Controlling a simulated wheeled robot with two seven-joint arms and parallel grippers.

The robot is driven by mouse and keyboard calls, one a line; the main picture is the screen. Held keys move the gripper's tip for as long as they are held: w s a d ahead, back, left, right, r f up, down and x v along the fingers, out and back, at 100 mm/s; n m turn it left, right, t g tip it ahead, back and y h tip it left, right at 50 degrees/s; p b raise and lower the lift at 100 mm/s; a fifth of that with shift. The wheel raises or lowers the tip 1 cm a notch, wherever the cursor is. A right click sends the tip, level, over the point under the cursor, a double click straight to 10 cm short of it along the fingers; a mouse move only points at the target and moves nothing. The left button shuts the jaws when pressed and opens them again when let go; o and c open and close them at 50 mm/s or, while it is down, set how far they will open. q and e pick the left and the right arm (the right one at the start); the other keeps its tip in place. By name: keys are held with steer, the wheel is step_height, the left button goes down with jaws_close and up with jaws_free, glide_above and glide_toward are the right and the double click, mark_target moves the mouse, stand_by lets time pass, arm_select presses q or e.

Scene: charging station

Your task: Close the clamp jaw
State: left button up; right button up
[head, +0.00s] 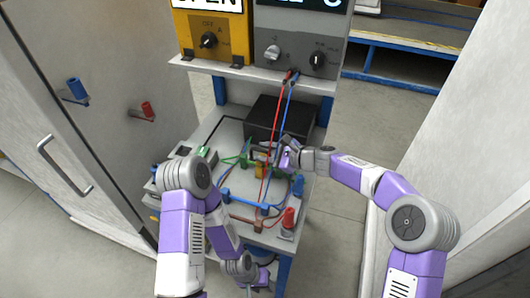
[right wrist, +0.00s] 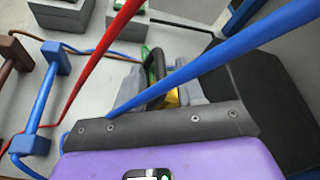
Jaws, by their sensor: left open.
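No clamp jaw can be made out for certain. A small yellow-orange part (head: 261,170) stands on the bench beside green cables (head: 243,158). My right gripper (head: 284,155) is just above and right of it, in front of the black box. In the right wrist view the grey fingers (right wrist: 163,92) stand apart, with a yellow part (right wrist: 171,98) and a green-black loop (right wrist: 153,70) between or just beyond them. Whether they touch it is hidden. My left gripper (head: 268,272) is low, in front of the bench, open and empty.
A red cable (head: 271,145) and a blue cable (head: 286,108) hang from the upper panel close by my right gripper. A black box (head: 268,117) stands behind it. A blue handle (right wrist: 45,100) and a red plug (head: 288,218) are nearby. A grey cabinet (head: 110,110) stands left.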

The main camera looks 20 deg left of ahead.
steer(key=shift+s, duration=0.1)
arm_select(q)
step_height(320, 180, up, 4)
steer(key=p, duration=0.4)
steer(key=shift+r, duration=0.1)
arm_select(e)
step_height(320, 180, up, 10)
steer(key=shift+r, duration=0.1)
